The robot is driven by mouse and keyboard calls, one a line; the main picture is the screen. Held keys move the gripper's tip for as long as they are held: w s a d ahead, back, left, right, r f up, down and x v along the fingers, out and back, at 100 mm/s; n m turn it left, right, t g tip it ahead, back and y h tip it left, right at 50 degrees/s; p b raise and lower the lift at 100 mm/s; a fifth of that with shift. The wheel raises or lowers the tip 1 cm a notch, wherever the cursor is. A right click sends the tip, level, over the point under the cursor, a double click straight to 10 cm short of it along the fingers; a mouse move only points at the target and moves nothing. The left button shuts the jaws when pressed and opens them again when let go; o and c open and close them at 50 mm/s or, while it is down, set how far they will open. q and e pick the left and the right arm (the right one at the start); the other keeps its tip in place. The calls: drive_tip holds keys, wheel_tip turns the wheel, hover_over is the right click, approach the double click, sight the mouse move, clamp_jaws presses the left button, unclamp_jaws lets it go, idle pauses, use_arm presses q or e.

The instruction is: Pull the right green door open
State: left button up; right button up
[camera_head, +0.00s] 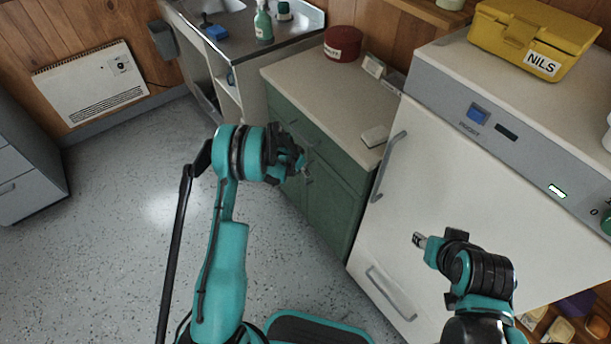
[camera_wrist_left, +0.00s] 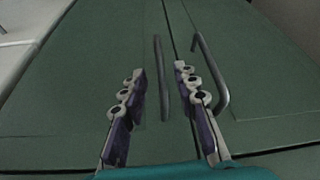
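The green cabinet has two lower doors; the right green door (camera_head: 331,212) looks closed, flush with its neighbour. My left gripper (camera_head: 304,170) is at the upper part of the doors. In the left wrist view, which seems turned upside down, its fingers (camera_wrist_left: 160,95) are spread apart. A straight grey bar handle (camera_wrist_left: 159,78) appears between them, seemingly the right door's. The other handle (camera_wrist_left: 220,80) is beyond the finger on the picture's right and partly hidden by it. Contact cannot be told. My right gripper (camera_head: 418,240) hangs before the white appliance; its finger opening is unclear.
The white appliance (camera_head: 450,190) with bar handles stands right of the cabinet. A red tin (camera_head: 343,43) and a small pale block (camera_head: 375,136) are on the countertop (camera_head: 320,95). A yellow box (camera_head: 530,40) sits on the appliance. Speckled floor (camera_head: 120,200) is open at left.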

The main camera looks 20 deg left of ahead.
use_arm(q)
drive_tip(key=b+x, duration=0.1)
drive_tip(key=x, duration=0.4)
drive_tip(key=shift+f+b, duration=0.15)
drive_tip(key=shift+b, duration=0.2)
clamp_jaws()
